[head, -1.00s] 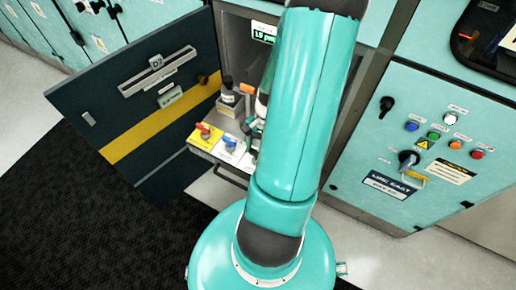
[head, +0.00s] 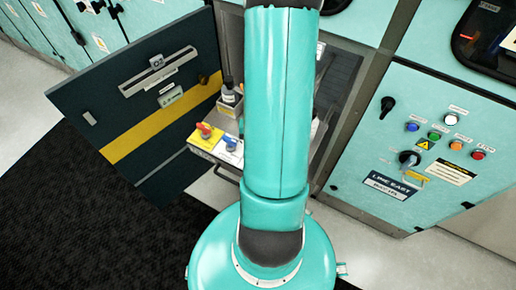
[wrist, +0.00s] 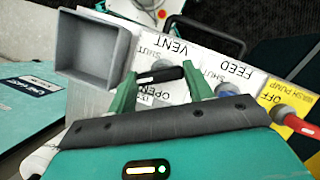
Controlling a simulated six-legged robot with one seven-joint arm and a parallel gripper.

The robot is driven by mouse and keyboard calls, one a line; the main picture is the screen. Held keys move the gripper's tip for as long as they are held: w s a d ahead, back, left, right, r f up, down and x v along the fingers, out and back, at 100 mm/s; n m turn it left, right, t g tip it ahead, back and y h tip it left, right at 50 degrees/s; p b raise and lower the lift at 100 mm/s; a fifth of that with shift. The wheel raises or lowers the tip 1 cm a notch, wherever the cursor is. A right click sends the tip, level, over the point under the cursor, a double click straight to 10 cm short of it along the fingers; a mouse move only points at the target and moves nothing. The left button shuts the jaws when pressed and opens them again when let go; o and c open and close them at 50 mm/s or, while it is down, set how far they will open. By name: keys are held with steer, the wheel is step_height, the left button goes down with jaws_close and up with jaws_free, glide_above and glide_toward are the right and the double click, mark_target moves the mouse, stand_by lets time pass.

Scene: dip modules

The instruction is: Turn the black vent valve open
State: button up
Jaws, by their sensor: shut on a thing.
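The black vent valve handle (wrist: 160,75) is in the wrist view, on a white plate (wrist: 170,97) marked VENT, SHUT and OPEN. My gripper (wrist: 159,74) has its two green fingers at the two ends of the handle, shut on it. The handle lies nearly level across the picture, between the SHUT and OPEN marks. In the head view my arm hides the vent valve and the gripper.
The blue feed valve (wrist: 226,91) and red wash pump valve (wrist: 298,124) sit close by on the right. A grey open box (wrist: 94,50) is on the left. An open dark door (head: 150,100) stands left of the cabinet, and a control panel (head: 430,150) stands right.

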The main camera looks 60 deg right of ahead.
steer(key=n+h, duration=0.1)
steer(key=n, duration=0.2)
steer(key=n+g+h, duration=0.1)
steer(key=n, duration=0.1)
steer(key=shift+w+a+n, duration=0.15)
steer(key=shift+n, duration=0.25)
steer(key=n+h, duration=0.1)
steer(key=n, duration=0.2)
steer(key=n+h, duration=0.1)
steer(key=n, duration=0.2)
steer(key=shift+a+g, duration=0.15)
steer(key=shift+g, duration=0.15)
steer(key=o, duration=1)
steer(key=v, duration=1.3)
steer(key=shift+w+a+r, duration=0.15)
steer(key=shift+a+r, duration=0.05)
steer(key=shift+r, duration=0.15)
